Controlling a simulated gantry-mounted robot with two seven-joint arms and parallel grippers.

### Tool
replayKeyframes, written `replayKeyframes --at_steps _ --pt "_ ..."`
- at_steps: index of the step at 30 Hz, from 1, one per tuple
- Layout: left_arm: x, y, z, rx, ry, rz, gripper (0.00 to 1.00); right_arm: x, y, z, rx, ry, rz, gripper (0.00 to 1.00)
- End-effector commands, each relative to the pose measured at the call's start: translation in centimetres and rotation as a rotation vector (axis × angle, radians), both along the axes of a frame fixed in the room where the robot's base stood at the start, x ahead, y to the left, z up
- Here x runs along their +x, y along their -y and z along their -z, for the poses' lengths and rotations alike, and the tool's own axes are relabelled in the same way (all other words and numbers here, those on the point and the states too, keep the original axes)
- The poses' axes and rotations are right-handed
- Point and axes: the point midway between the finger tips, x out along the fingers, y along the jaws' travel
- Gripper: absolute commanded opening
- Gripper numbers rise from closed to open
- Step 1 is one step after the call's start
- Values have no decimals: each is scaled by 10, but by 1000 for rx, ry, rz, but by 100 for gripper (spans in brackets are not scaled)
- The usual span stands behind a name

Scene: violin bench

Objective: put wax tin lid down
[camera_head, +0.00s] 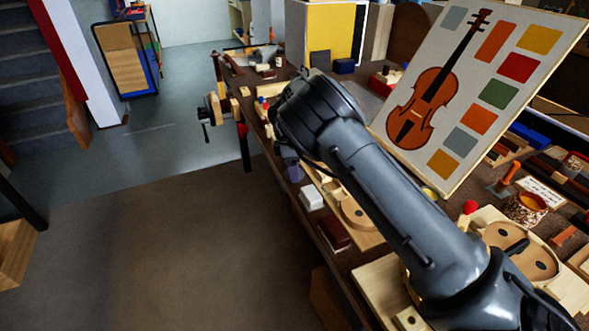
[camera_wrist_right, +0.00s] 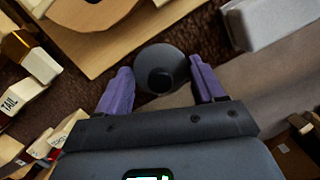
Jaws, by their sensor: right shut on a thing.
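The wax tin lid (camera_wrist_right: 162,60), a dark grey disc with a black knob, sits between the two purple fingers of my right gripper (camera_wrist_right: 161,84) in the right wrist view. The gripper is shut on it, with a brown bench surface behind. In the head view my right arm reaches over the bench, and the gripper (camera_head: 292,172) is mostly hidden behind its wrist. I cannot make out the lid there. I cannot pick out the wax tin in either view. My left gripper is not in view.
Pale wooden boards (camera_wrist_right: 100,30) and a grey block (camera_wrist_right: 268,18) lie near the lid. Small labelled wooden blocks (camera_wrist_right: 18,92) crowd the left. A violin picture board (camera_head: 470,80) leans over the bench. A white block (camera_head: 311,197) lies near the bench's front edge.

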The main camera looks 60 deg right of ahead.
Motion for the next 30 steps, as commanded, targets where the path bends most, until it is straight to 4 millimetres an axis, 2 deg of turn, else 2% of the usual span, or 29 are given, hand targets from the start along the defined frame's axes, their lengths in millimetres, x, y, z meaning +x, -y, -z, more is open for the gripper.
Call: replayKeyframes --at_steps 8,9,10,21,26,30 --pt "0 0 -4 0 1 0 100 0 0 2 -1 -1 0 39" --pt "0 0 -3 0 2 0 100 0 0 2 -1 -1 1 74" --pt "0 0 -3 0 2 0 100 0 0 2 -1 -1 0 79" --pt "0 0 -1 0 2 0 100 0 0 0 0 1 0 79" --pt "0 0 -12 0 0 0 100 2 -1 -19 0 1 0 79" --pt "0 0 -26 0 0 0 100 5 -3 -44 0 4 0 79"
